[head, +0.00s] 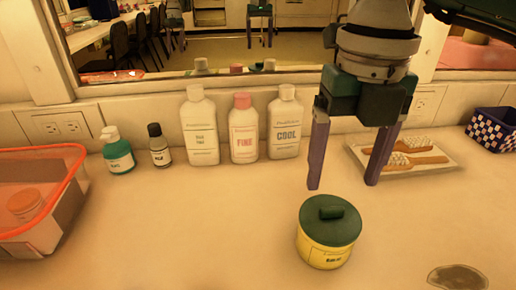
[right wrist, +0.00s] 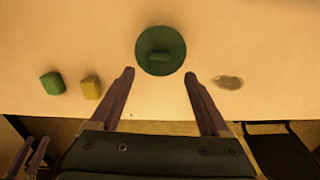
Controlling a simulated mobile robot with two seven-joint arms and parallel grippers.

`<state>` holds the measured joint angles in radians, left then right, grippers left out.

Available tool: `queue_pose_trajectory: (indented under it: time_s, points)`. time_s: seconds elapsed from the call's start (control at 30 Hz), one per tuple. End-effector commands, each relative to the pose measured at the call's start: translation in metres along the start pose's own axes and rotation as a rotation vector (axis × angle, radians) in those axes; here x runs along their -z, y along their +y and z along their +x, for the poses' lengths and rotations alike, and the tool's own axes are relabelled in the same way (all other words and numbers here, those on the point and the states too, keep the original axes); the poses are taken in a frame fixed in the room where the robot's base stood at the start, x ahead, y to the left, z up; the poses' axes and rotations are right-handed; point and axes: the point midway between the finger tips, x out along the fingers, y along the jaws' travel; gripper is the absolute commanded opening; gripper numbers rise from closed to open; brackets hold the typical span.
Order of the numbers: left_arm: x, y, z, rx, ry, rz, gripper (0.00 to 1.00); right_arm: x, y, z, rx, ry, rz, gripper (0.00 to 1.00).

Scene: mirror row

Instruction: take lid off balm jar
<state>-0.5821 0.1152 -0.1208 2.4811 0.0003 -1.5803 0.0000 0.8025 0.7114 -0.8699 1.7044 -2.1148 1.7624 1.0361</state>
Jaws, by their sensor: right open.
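The balm jar (head: 325,252) is yellow with a dark label and stands upright on the counter. Its dark green lid (head: 330,222) sits on top, with a raised block-shaped grip. My right gripper (head: 342,187) is open and empty, above and behind the jar in the head view, its two purple fingers pointing down. In the right wrist view the lid (right wrist: 160,50) shows from above, just beyond and between the open fingertips (right wrist: 158,75), and hides the jar's body. The fingers do not touch it.
Several bottles, among them one labelled COOL (head: 285,128), stand along the back wall. A tray of brushes (head: 440,168) and a checkered basket (head: 492,128) are at right. A red-rimmed bin (head: 40,235) is at left. Green (right wrist: 52,83) and yellow (right wrist: 91,88) blocks show in the wrist view.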

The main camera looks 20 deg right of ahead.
Motion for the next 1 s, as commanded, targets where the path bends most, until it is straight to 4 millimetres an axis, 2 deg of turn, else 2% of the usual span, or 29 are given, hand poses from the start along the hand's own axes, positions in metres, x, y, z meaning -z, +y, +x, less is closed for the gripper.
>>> queue_pose_trajectory:
  time_s: [0.17,0.43,0.53,0.73,0.77,1.0]
  points:
    - [-0.001,0.001,0.001,-0.003,-0.002,-0.002,0.50,0.000,0.000,0.017,-0.003,0.002,-0.002,0.80]
    - [-0.002,0.001,0.004,-0.001,-0.002,-0.001,0.50,-0.001,-0.002,0.058,-0.004,0.003,-0.003,0.80]
    - [-0.002,0.000,0.004,0.001,-0.001,0.001,0.50,-0.001,-0.001,0.064,-0.005,0.001,-0.003,0.80]
    - [-0.001,-0.002,0.004,0.006,-0.001,0.006,0.50,-0.001,-0.002,0.065,-0.005,0.000,-0.004,0.80]
    - [-0.001,-0.002,0.004,0.006,-0.001,0.007,0.50,-0.001,-0.002,0.065,-0.005,0.000,-0.004,0.79]
    - [-0.001,-0.003,0.004,0.008,0.000,0.008,0.50,-0.001,-0.001,0.065,-0.005,0.000,-0.004,0.52]
